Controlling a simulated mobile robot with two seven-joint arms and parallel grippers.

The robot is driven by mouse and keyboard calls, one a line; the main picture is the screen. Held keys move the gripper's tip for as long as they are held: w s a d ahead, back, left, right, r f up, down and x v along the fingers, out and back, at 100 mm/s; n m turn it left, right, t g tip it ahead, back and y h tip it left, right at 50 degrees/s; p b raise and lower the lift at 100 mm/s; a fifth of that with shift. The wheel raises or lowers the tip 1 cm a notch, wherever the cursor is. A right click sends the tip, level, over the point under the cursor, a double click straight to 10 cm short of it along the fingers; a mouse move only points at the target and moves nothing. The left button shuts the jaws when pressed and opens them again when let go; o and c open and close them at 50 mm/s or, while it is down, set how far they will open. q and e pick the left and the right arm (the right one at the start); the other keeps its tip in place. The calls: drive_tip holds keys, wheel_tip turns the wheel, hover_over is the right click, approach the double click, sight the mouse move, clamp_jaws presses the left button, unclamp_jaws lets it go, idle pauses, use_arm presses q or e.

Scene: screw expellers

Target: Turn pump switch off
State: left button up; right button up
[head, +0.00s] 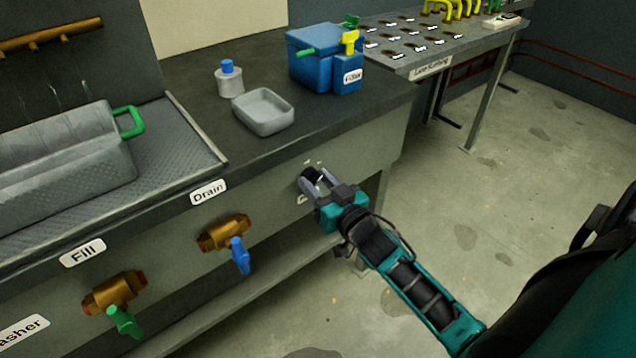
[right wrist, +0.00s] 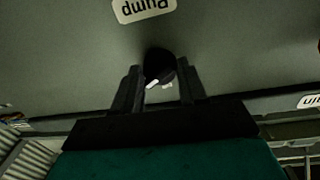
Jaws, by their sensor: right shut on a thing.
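The pump switch is a round black knob (head: 311,174) on the grey front panel below the counter. In the right wrist view the knob (right wrist: 158,65) carries a white pointer mark, and the upside-down "Pump" label (right wrist: 144,9) shows near it. A small white marking beside the pointer is too small to read. My right gripper (head: 314,182) reaches the panel with its two fingers on either side of the knob, shut on it. The fingers partly hide the knob and its labels in the head view. My left gripper is not in view.
The brass drain valve (head: 224,233) with a blue handle and the fill valve (head: 114,294) with a green handle stick out from the panel to the left. A grey dish (head: 263,111), a bottle (head: 229,80) and a blue box (head: 314,55) stand on the counter. The floor at right is open.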

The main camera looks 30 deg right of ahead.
drive_tip(key=shift+n, duration=0.9)
drive_tip(key=n, duration=0.3)
drive_tip(key=shift+f+n+p, duration=0.1)
drive_tip(key=shift+n+p, duration=0.2)
drive_tip(key=shift+p, duration=0.05)
drive_tip(key=n, duration=0.3)
drive_tip(key=shift+n+t+y, duration=0.3)
drive_tip(key=shift+f+n, duration=0.1)
drive_tip(key=shift+n, duration=1.5)
drive_tip(key=o, duration=1)
drive_tip(key=shift+o, duration=0.2)
